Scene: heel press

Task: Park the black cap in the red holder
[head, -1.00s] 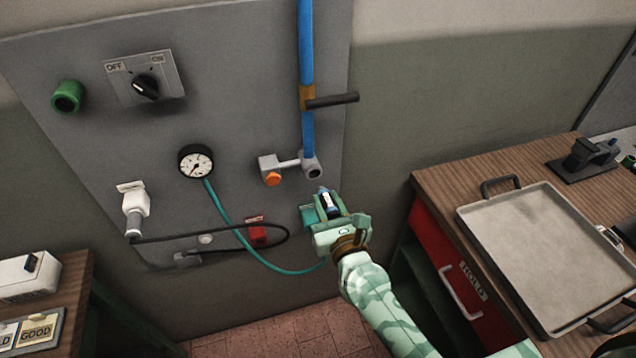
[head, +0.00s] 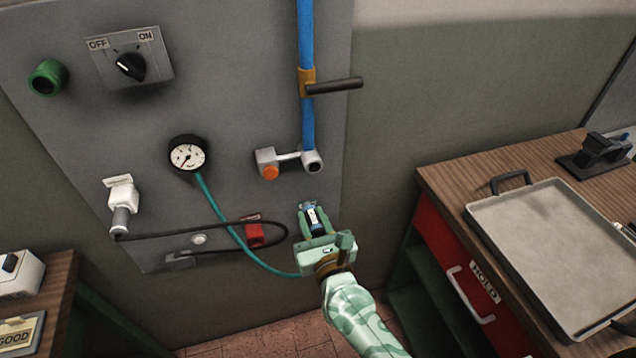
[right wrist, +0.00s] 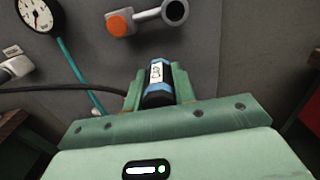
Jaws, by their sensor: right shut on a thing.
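My right gripper (head: 315,218) is shut on a short black cylinder with blue bands and a white label, which I take for the black cap (head: 313,216). In the right wrist view the cap (right wrist: 158,82) sits between the fingers (right wrist: 158,88), its label facing the camera. The small red holder (head: 254,233) is on the grey panel, left of and a little below the cap, and apart from it. A black cable passes close by the holder. The holder does not show clearly in the right wrist view. My left gripper is not in view.
Above the cap are a grey pipe fitting (head: 288,158) with an orange knob and a blue pipe (head: 306,40) with a dark lever. A teal hose (head: 232,228) runs from the gauge (head: 188,155) down toward my gripper. A wooden bench with a tray (head: 550,250) stands right.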

